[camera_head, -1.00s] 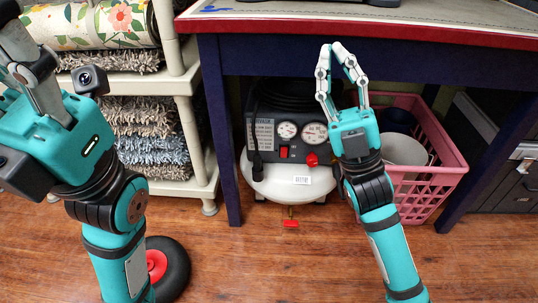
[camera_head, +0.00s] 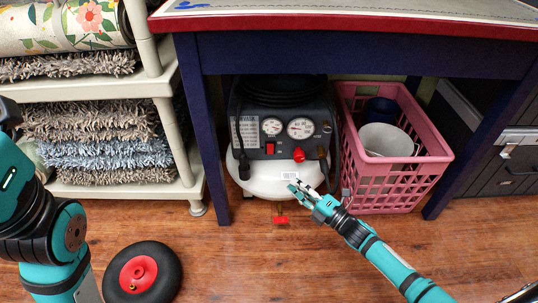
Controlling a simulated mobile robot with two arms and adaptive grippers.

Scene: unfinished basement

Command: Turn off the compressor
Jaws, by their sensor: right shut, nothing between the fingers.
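The compressor (camera_head: 275,180) stands on the floor under the blue table, with a white tank and a dark panel. The panel bears two round gauges, a small red switch (camera_head: 270,148) and a red knob (camera_head: 299,155). A red-handled drain valve (camera_head: 281,219) hangs below the tank. My right gripper (camera_head: 294,186) is shut and empty, in front of the white tank, below and right of the switch. I cannot tell whether it touches the tank. My left arm (camera_head: 45,235) is at the left edge, with its fingers outside the picture.
The blue table (camera_head: 360,52) overhangs the compressor, with a leg (camera_head: 203,140) on its left. A pink basket (camera_head: 400,187) holding pots stands close on the right. A shelf (camera_head: 110,89) with rugs is at left.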

